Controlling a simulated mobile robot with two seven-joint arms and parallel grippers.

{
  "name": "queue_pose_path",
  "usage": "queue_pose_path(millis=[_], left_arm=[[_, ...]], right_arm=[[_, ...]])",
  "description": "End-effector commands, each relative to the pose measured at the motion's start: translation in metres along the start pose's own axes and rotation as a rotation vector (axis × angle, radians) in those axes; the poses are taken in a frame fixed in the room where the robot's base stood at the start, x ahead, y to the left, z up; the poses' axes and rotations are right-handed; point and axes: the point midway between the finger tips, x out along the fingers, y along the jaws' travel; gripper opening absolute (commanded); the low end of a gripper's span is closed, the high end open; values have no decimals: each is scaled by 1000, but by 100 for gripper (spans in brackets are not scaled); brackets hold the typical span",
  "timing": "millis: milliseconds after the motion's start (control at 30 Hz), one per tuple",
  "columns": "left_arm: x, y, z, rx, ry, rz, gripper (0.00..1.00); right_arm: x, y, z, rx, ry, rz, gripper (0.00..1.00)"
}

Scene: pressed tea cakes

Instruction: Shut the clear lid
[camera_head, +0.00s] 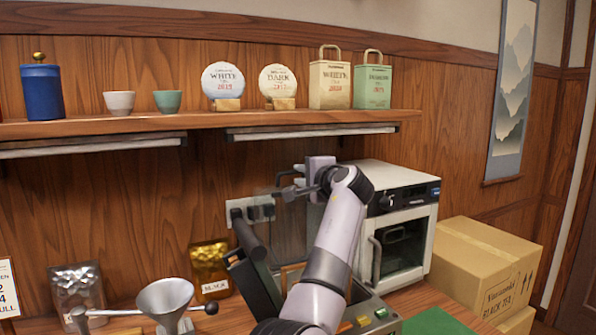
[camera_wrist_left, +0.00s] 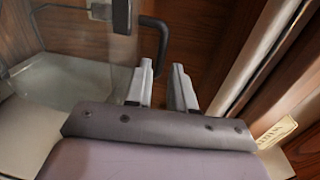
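The clear lid (camera_head: 290,228) stands raised, tilted up, over the back of a dark machine body (camera_head: 367,314) on the counter. It is faint in the head view and partly hidden by my arm. In the left wrist view the clear lid (camera_wrist_left: 85,48) fills the upper left, with a black bar handle (camera_wrist_left: 161,35) on its edge. My left gripper (camera_head: 287,191) is up at the lid's upper part. In the left wrist view its two fingers (camera_wrist_left: 161,72) are apart, with the handle's end near the left finger; contact cannot be told. My right gripper is not in view.
A white oven-like appliance (camera_head: 408,215) stands right of my arm, with a cardboard box (camera_head: 490,262) beyond. A shelf (camera_head: 130,124) runs above. A funnel (camera_head: 164,300) and foil bags (camera_head: 209,266) stand at left. A dark lever (camera_head: 250,241) rises by the machine.

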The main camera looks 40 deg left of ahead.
Motion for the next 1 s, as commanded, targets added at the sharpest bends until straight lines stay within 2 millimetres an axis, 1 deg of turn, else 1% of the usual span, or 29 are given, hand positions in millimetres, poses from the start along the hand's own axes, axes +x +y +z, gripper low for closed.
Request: queue_pose_path(millis=[33,200,367,600,633,667,700,1000], left_arm=[[8,-2,1,2,-3,1,23],[21,-1,0,0,-2,1,23],[27,0,0,0,1,1,23],[27,0,0,-1,0,1,23],[27,0,0,0,0,1,17],[27,0,0,-1,0,1,7],[27,0,0,0,0,1,0],[24,1,0,0,0,2,0]], right_arm=[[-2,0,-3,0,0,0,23],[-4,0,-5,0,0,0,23],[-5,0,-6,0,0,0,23],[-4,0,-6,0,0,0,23],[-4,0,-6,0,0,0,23],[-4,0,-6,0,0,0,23],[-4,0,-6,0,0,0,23],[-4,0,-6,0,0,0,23]])
